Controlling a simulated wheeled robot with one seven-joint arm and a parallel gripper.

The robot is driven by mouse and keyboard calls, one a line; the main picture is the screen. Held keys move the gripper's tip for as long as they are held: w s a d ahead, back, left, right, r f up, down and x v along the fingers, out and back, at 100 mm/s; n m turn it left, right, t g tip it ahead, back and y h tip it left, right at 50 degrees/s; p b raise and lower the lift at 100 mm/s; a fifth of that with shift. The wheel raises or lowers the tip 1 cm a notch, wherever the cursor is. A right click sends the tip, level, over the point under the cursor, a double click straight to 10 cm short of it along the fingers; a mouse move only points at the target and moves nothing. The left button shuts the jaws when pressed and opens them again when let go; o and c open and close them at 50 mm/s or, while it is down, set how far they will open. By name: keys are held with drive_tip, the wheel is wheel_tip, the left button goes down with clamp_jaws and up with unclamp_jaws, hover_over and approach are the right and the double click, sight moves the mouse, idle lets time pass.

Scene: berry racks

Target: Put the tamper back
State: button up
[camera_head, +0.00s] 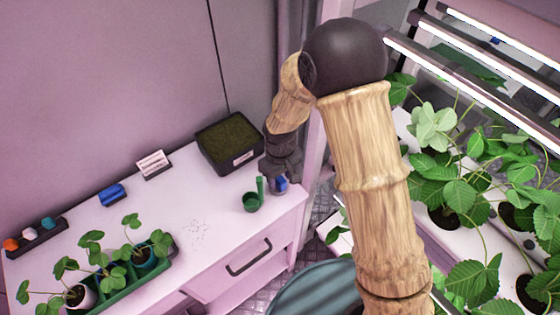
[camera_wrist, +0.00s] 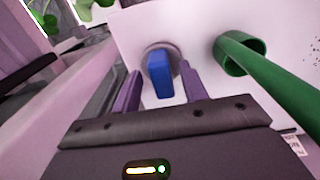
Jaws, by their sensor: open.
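The tamper looks to be the small blue-handled piece (camera_head: 281,184) near the right end of the white bench. In the wrist view its blue block-like handle (camera_wrist: 160,74) rises from a round greyish foot on the white surface. My gripper (camera_head: 279,174) reaches down over it and hides part of it in the head view. In the wrist view my gripper (camera_wrist: 161,70) is open, with one purple finger on each side of the handle. I cannot tell whether either finger touches it.
A green scoop with an upright handle (camera_head: 252,201) stands close by; it also shows in the wrist view (camera_wrist: 240,52). A soil tray (camera_head: 231,166), a white card (camera_head: 153,164), a blue block (camera_head: 112,194) and a green seedling tray (camera_head: 125,281) share the white bench (camera_head: 200,262). Planted racks stand right.

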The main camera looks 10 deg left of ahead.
sight(280, 178)
wheel_tip(280, 178, up, 11)
drive_tip(key=b, duration=0.1)
drive_tip(key=shift+b, duration=0.35)
idle(0.6)
drive_tip(key=s+d+m+t, duration=0.1)
drive_tip(key=s+d+m, duration=0.1)
drive_tip(key=d, duration=0.6)
drive_tip(key=s+d+r+m, duration=0.1)
drive_tip(key=d+m, duration=0.3)
drive_tip(key=d, duration=0.5)
drive_tip(key=s+d+r+m+t, duration=0.1)
drive_tip(key=s+d+m, duration=0.3)
drive_tip(key=d, duration=0.4)
drive_tip(key=shift+d+t, duration=0.25)
drive_tip(key=shift+t, duration=0.05)
drive_tip(key=shift+c, duration=0.7)
